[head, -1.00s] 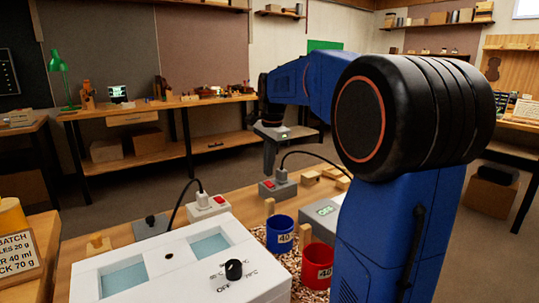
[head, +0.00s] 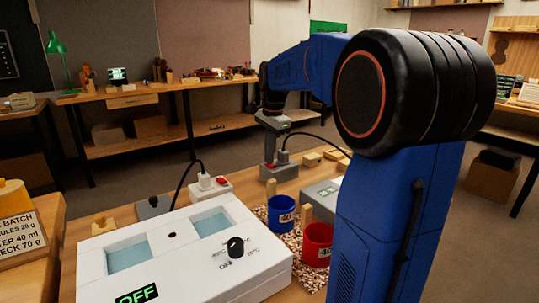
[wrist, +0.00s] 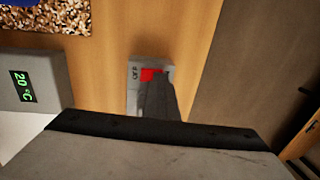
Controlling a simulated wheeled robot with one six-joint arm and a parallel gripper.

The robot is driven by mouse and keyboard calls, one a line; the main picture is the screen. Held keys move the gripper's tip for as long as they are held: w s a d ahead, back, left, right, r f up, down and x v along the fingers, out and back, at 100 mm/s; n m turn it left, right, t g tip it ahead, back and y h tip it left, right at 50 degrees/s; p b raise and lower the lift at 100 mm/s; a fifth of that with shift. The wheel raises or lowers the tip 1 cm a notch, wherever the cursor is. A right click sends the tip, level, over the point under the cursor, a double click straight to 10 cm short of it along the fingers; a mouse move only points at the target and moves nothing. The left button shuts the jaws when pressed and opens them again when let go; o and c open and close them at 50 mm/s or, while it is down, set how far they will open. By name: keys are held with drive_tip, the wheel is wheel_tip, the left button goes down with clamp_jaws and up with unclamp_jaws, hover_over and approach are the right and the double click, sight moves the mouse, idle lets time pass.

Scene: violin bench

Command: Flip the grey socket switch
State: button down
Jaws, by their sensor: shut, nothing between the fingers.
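The grey socket (head: 285,174) stands on the bench towards its far edge, with a black-corded plug in it. In the wrist view the grey socket (wrist: 133,98) shows its red switch (wrist: 150,74) and an "OFF" marking beside it. My gripper (head: 269,162) points down at the socket, its fingers shut and empty. In the wrist view the fingertips of my gripper (wrist: 157,85) are over the red switch and hide part of it. I cannot tell whether they touch it. In the head view the fingers hide the switch.
A white socket (head: 222,186) with a red switch and plug stands to the left. A white two-basin bath (head: 185,265) with a black knob and "OFF" display is in front. A blue cup (head: 281,216), a red cup (head: 317,242) and a grey box (head: 322,194) stand nearby.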

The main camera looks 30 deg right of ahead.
drive_tip(key=shift+s+f, duration=0.15)
drive_tip(key=shift+s, duration=0.6)
drive_tip(key=shift+r, duration=0.25)
wheel_tip(320, 180, up, 14)
drive_tip(key=s, duration=0.1)
drive_tip(key=shift+s+f, duration=0.15)
drive_tip(key=shift+s, duration=0.2)
idle(0.4)
